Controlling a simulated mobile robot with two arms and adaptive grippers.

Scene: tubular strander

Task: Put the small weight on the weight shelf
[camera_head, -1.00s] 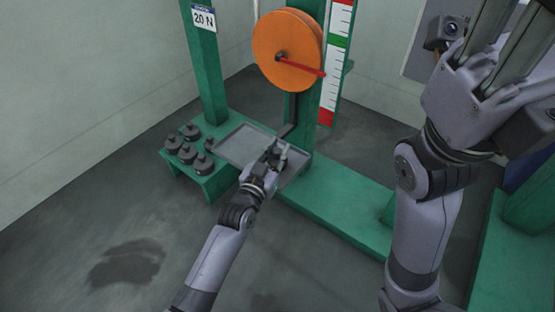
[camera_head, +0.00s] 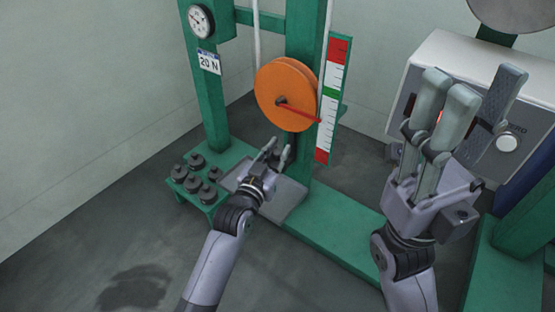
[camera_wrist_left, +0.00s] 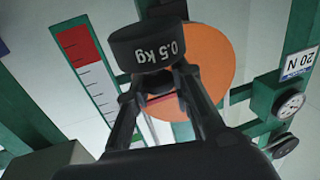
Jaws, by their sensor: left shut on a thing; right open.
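The small weight (camera_wrist_left: 150,45), a dark disc marked 0.5 kg, is held between the fingertips of my left gripper (camera_wrist_left: 158,75) in the left wrist view. In the head view, my left gripper (camera_head: 277,152) is above the grey tray (camera_head: 284,207), in front of the green post and below the orange wheel; the weight is hard to make out there. The weight shelf (camera_head: 226,158) is the low green platform to the left of the gripper, with several dark weights (camera_head: 194,183) on it. My right gripper (camera_head: 474,88) is open and empty at the right.
The orange wheel (camera_head: 282,95) with a red pointer and a scale (camera_head: 333,100) stands behind my left gripper. A gauge (camera_head: 200,21) and a 20 N sign (camera_head: 209,62) are on the left post. A grey control box (camera_head: 440,62) is behind my right gripper. Floor at the left is clear.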

